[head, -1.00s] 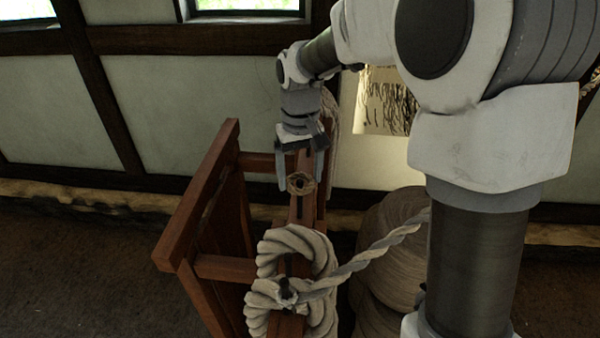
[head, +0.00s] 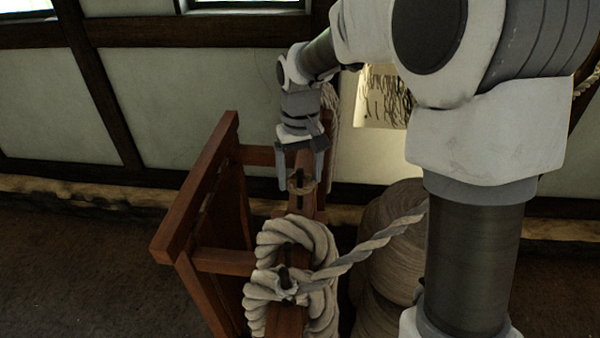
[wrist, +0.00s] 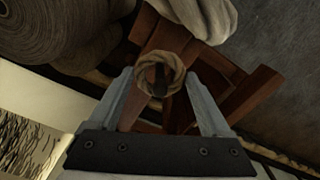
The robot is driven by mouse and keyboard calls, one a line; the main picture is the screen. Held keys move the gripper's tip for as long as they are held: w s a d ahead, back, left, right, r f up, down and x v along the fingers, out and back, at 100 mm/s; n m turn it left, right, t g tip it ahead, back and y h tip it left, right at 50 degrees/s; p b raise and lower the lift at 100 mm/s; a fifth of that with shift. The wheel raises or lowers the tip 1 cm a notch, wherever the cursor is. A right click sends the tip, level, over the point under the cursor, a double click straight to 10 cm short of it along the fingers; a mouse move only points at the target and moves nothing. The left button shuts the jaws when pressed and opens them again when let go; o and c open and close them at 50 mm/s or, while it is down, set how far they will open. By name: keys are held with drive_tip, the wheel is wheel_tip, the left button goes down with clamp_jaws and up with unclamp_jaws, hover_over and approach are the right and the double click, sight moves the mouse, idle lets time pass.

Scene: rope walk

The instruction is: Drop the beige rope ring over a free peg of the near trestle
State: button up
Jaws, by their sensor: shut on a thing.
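The small beige rope ring (head: 303,189) is pinched between the fingertips of my gripper (head: 301,183), above the top beam of the brown wooden trestle (head: 225,262). The wrist view shows the ring (wrist: 144,75) between both fingertips (wrist: 160,80). A dark peg (wrist: 160,72) shows through the ring's opening. In the head view dark peg parts show above and below the ring's front rim. The ring seems to be around the peg or just at its tip; I cannot tell how deep. A nearer peg (head: 285,278) carries thick pale rope.
The thick pale rope coil (head: 325,250) hangs on the trestle's front part, and a strand runs right from it. Large rope spools (head: 385,240) stand to the right. A timbered wall (head: 160,110) is behind. Bare floor (head: 80,260) lies to the left.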

sight(300, 207)
drive_tip(key=shift+f+b, duration=2.15)
drive_tip(key=shift+f, duration=1.1)
drive_tip(key=o, duration=1.1)
drive_tip(key=shift+r, duration=0.1)
wheel_tip(300, 207, up, 18)
drive_tip(key=shift+f+p, duration=0.25)
drive_tip(key=shift+p, duration=0.3)
drive_tip(key=s+d+f+m+t, duration=0.1)
drive_tip(key=s+d+t, duration=0.1)
drive_tip(key=s, duration=0.5)
drive_tip(key=s+d+f+m+t, duration=0.1)
drive_tip(key=s+d, duration=0.3)
drive_tip(key=s, duration=0.3)
drive_tip(key=s+d+f+t, duration=0.2)
drive_tip(key=s+d, duration=0.1)
drive_tip(key=s, duration=0.4)
drive_tip(key=shift+s+d+m+t, duration=0.2)
drive_tip(key=shift+m+t, duration=0.1)
drive_tip(key=shift+m, duration=0.1)
